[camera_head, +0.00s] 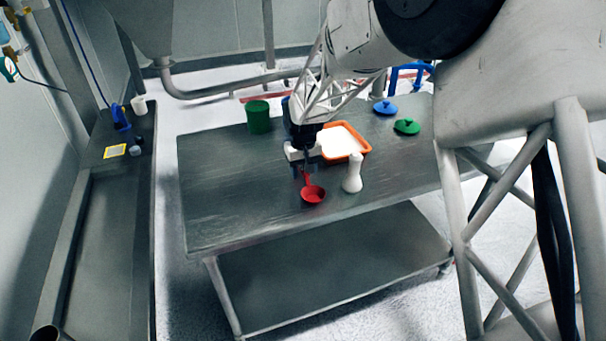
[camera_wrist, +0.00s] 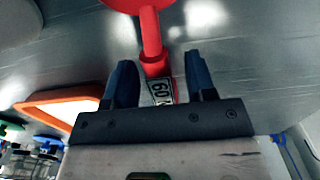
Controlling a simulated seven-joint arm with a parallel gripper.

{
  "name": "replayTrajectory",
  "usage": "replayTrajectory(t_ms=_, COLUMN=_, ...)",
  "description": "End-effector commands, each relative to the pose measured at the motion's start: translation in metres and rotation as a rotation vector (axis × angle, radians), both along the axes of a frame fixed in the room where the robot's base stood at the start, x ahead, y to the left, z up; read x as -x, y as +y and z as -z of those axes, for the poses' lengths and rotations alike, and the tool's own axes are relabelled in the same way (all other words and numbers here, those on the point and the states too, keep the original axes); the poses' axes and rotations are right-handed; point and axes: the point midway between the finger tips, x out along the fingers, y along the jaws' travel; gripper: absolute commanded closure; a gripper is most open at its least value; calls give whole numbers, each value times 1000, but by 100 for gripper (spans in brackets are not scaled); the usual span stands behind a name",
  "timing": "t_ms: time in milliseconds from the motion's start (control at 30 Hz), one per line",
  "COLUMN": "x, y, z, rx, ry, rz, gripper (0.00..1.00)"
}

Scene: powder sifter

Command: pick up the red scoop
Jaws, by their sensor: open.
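The red scoop (camera_head: 313,195) lies on the metal table, its bowl toward the front edge and its handle toward my gripper. In the wrist view the scoop's handle (camera_wrist: 151,38) runs down from the bowl at the top edge. A label marked "60" shows near the handle's end. My gripper (camera_wrist: 160,80) is open, with one blue finger on each side of the handle's end. In the head view my gripper (camera_head: 304,172) is just behind the scoop, over the handle. I cannot tell whether the fingers touch it.
A white bottle-like object (camera_head: 352,174) stands close to the right of the scoop. An orange tray (camera_head: 364,150) with white contents lies behind. A green container (camera_head: 258,117) and blue (camera_head: 385,107) and green (camera_head: 407,126) lids are farther back. The table's left side (camera_head: 220,190) is clear.

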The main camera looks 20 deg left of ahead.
Motion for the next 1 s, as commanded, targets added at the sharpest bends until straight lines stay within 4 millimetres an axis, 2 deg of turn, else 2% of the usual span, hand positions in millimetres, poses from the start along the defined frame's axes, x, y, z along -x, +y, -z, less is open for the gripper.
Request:
replayTrajectory(t_ms=267, x=0, y=0, z=0, rx=0, ry=0, rz=0, gripper=49)
replayTrajectory(t_ms=600, x=0, y=0, z=0, rx=0, ry=0, rz=0, gripper=100)
replayTrajectory(t_ms=1000, x=0, y=0, z=-3, rx=-1, ry=-1, rz=0, gripper=100)
